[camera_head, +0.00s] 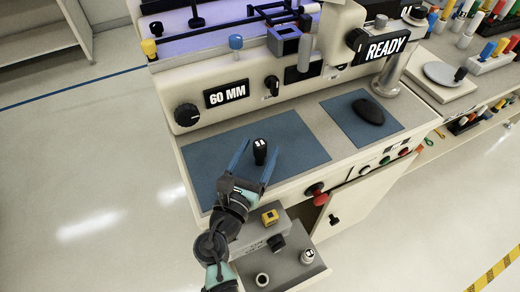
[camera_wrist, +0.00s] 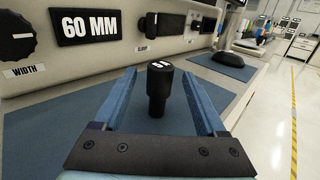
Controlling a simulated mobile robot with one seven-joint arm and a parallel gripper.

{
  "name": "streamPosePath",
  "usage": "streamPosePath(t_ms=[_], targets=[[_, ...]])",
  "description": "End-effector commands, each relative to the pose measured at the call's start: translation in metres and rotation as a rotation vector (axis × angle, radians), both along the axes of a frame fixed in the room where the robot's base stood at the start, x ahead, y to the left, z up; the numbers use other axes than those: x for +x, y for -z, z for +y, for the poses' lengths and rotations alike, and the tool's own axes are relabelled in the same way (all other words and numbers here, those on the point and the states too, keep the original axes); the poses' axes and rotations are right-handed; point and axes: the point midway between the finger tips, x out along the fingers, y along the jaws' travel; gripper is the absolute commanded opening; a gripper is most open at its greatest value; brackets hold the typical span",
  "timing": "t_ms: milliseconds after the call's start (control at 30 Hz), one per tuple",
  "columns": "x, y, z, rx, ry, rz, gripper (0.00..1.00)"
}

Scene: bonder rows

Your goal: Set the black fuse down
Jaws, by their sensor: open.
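The black fuse (camera_head: 260,150) stands upright on the left blue mat (camera_head: 208,160) on the machine's ledge. It has a wider cap with white marks on top. In the wrist view the fuse (camera_wrist: 158,88) stands between the two blue fingers, with a gap on each side. My gripper (camera_head: 256,162) is open around the fuse and does not visibly touch it. The wrist view also shows my gripper (camera_wrist: 160,88) with its fingers spread. The fuse's foot appears to rest on the mat.
A second blue mat (camera_head: 340,112) bears a black mouse-like object (camera_head: 368,111) to the right. Behind the ledge is a panel with a 60 MM display (camera_head: 227,94) and a black knob (camera_head: 187,115). An open drawer (camera_head: 300,258) with several parts is below the ledge.

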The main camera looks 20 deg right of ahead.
Motion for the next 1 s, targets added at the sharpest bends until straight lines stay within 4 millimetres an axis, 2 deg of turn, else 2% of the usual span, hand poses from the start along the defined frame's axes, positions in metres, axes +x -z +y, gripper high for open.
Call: streamPosePath(t_ms=[133,533,867,1000], targets=[[-0.0002,0.0002,0.0002,0.0,0.0,0.0,0.72],[-0.0004,0.0003,0.0006,0.0,-0.001,0.0,0.0],[-0.0004,-0.0006,0.0006,0.001,-0.001,-0.001,0.0],[-0.0004,-0.0078,0.0006,0.001,0.0,-0.001,0.0]])
